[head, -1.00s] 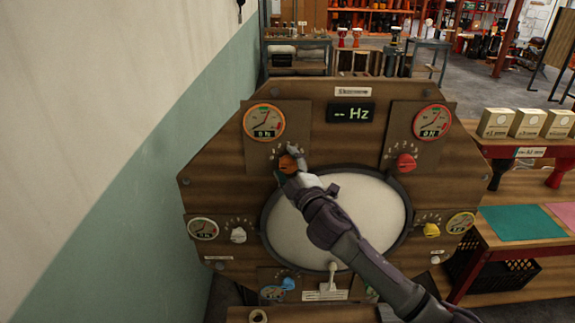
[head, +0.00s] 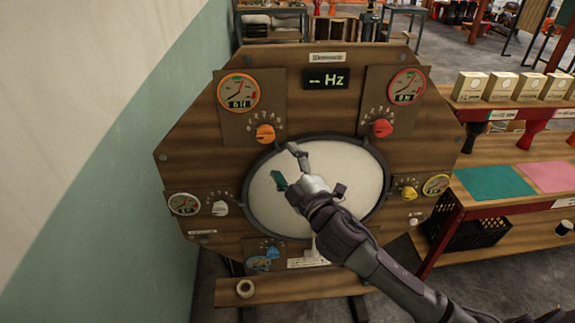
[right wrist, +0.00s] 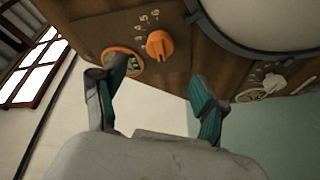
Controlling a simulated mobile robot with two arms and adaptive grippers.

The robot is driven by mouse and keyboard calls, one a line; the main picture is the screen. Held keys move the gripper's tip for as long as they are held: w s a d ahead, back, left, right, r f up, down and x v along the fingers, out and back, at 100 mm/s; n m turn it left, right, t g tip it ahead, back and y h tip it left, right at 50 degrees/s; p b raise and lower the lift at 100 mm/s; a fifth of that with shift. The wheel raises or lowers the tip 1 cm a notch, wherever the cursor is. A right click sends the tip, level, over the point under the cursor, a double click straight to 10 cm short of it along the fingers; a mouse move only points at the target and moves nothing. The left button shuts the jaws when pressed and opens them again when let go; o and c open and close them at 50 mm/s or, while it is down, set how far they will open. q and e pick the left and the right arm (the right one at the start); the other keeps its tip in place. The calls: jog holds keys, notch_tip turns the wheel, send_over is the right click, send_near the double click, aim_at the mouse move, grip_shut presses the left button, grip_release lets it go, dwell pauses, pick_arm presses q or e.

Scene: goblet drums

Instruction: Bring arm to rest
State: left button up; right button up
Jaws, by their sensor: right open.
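My right gripper (head: 288,168) is open and empty in front of the white drum skin (head: 350,165) of the wooden panel (head: 290,100). It is apart from the orange knob (head: 265,134), which sits up and to its left. In the right wrist view, my right gripper (right wrist: 155,95) has its two green-padded fingers spread wide, with the orange knob (right wrist: 160,44) beyond them. My right arm crosses the lower right of the drum skin. My left gripper does not show.
The panel carries a red knob (head: 381,128), a white knob (head: 220,208), a yellow knob (head: 409,193), several dials and a display (head: 326,79) reading "-- Hz". A bench with a green mat (head: 494,182) stands at right. A wall (head: 80,150) closes the left.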

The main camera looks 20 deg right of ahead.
jog(key=shift+s, duration=0.4)
jog(key=shift+f, duration=0.1)
jog(key=s+d+f+m+g+h+b, duration=0.1)
jog(key=d+f+m+g, duration=0.15)
jog(key=f, duration=1.45)
jog(key=s+d+f+m+g+h+b, duration=0.1)
jog(key=s+d+f+m+g, duration=0.2)
jog(key=f, duration=1.4)
jog(key=s+f+g+b, duration=0.1)
jog(key=s+f+g, duration=0.35)
jog(key=f, duration=0.65)
jog(key=s+f+m+g+b, duration=0.2)
jog(key=s+f+m+g, duration=0.2)
jog(key=s+f, duration=1.4)
jog(key=s+a+f+m+g, duration=0.1)
jog(key=s+f+g, duration=0.1)
jog(key=s, duration=0.9)
jog(key=s+a+f+m+g, duration=0.1)
jog(key=s+f, duration=0.4)
jog(key=s, duration=0.6)
jog(key=shift+s+a+f+g, duration=0.2)
jog(key=shift+a+f+g, duration=0.05)
jog(key=shift+a+g, duration=0.25)
